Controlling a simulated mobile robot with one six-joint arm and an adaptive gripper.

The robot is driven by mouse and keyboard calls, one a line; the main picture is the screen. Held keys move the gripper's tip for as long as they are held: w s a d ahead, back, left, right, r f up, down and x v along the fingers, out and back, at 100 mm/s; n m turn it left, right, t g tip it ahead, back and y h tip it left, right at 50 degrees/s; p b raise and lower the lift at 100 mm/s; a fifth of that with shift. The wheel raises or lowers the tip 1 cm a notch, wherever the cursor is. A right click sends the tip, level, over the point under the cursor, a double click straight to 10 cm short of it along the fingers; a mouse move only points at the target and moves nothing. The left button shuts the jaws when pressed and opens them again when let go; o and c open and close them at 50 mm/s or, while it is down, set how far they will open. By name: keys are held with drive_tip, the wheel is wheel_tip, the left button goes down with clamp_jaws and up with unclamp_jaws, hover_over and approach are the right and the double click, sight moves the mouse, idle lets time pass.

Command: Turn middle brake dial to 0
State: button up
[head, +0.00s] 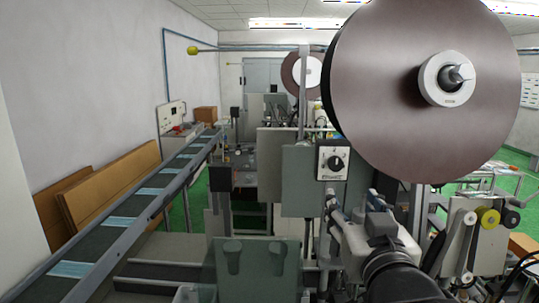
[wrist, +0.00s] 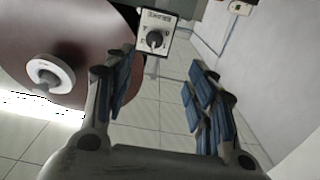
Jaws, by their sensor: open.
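A brake dial (head: 336,162) with a black knob sits on a white square plate in the middle of the head view. In the wrist view the same dial (wrist: 155,40) shows near the top centre, on a plate lettered BRAKE. Its exact setting is too small to read. My gripper (wrist: 160,85) is open and empty, its blue-padded fingers apart. The dial appears beyond the fingertips, between them and nearer the left one, with no contact visible. In the head view my arm shows at the lower right, and my fingertips cannot be made out there.
A large brown reel (head: 400,70) with a white hub hangs close above and right of the dial. A conveyor (head: 120,215) carrying blue masks runs along the left. Grey machine housings (head: 295,185) stand beside the dial. A smaller reel (head: 293,70) is farther back.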

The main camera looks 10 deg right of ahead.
drive_tip(key=p, duration=0.7)
approach(336, 166)
drive_tip(key=x, duration=0.8)
drive_tip(key=shift+w+d, duration=0.15)
drive_tip(key=shift+w, duration=0.2)
drive_tip(key=shift+s, duration=0.1)
drive_tip(key=shift+c, duration=0.3)
drive_tip(key=c, duration=1)
